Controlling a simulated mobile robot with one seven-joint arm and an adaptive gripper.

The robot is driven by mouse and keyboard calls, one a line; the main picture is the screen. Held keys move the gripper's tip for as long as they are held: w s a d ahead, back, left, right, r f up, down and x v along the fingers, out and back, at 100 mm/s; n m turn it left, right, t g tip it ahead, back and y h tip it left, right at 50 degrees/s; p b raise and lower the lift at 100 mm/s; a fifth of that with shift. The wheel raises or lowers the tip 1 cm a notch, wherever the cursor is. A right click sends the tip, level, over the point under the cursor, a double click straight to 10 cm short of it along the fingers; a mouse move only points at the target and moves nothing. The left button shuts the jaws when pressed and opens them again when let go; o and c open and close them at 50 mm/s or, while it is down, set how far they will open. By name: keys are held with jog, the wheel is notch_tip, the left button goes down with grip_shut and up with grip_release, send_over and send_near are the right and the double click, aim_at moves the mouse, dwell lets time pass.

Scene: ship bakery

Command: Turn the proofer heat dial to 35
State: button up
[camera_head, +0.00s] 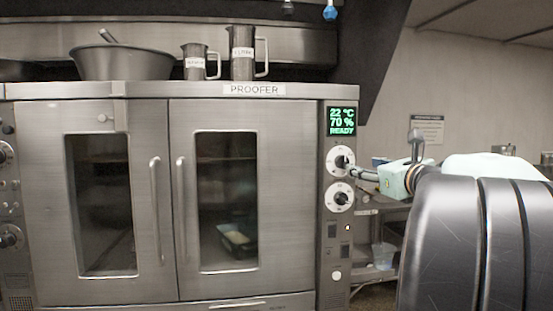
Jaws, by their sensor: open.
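The proofer (145,130) is a steel cabinet with two glass doors, both shut. Its display (341,121) reads 22 °C, 70 % and READY. Below the display are two white round dials, an upper dial (338,154) and a lower dial (339,198). Their markings are too small to read, so I cannot tell which one is for heat. My gripper (372,168) is open at the right of the panel, with a dark fingertip close to the upper dial's right side. I cannot tell whether it touches. My large dark arm covers the lower right.
A bowl (122,62) and two labelled metal jugs, a smaller one (194,62) and a taller one (242,54), stand on the proofer's top. Vertical door handles (181,207) stick out. A shelf unit (376,275) stands right of the panel, partly hidden by my arm.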

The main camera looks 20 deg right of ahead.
aim_at(346, 162)
jog(key=w, duration=0.3)
jog(key=w+d+p, duration=0.1)
jog(key=w, duration=0.3)
jog(key=w+p, duration=0.1)
jog(key=w, duration=0.2)
jog(key=shift+w+d, duration=0.25)
jog(key=shift+d, duration=0.05)
jog(key=shift+c, duration=0.7)
jog(key=c, duration=1)
